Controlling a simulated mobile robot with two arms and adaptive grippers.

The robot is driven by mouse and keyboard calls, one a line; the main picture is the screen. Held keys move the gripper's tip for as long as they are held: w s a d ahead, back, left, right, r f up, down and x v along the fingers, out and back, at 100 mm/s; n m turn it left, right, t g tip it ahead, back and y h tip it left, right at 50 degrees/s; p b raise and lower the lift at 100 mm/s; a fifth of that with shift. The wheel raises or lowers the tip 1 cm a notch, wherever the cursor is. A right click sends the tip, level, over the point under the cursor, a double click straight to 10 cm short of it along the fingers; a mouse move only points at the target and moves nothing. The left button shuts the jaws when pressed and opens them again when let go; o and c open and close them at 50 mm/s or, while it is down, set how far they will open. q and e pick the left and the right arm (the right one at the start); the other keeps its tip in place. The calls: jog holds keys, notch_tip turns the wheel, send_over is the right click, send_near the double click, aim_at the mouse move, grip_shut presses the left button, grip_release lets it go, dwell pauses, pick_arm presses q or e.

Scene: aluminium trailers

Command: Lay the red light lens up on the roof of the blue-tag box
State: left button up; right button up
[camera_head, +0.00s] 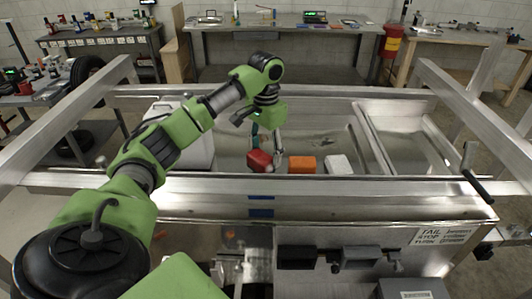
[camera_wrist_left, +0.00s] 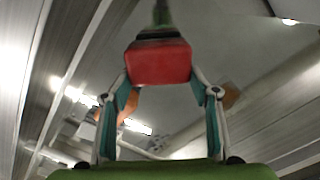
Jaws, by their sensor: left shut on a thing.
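My left gripper (camera_head: 268,154) reaches down inside the aluminium trailer, its arm coming in from the left. It is shut on the red light lens (camera_head: 259,161). In the left wrist view the red lens (camera_wrist_left: 159,62) sits between the two teal-padded fingers (camera_wrist_left: 161,92), with a dark part along its far edge. I cannot tell from these views whether the lens touches the trailer floor. Blue tags (camera_head: 261,198) show on the near side of the trailer's metal body; which box carries the task's blue tag is not certain. My right gripper is out of view.
An orange block (camera_head: 302,164) and a white block (camera_head: 338,164) stand just right of the lens. A pale chest (camera_head: 196,145) stands to its left. The near rail (camera_head: 360,187) and far rail bound the trailer bed. Workbenches (camera_head: 285,30) line the back.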

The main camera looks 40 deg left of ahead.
pick_arm(q)
jog(key=shift+w+f, duration=0.1)
jog(key=shift+f, duration=0.35)
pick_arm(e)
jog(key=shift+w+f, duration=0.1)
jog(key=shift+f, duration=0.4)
pick_arm(q)
jog(key=shift+f, duration=0.35)
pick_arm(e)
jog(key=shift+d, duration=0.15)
pick_arm(q)
jog(key=o, duration=1.3)
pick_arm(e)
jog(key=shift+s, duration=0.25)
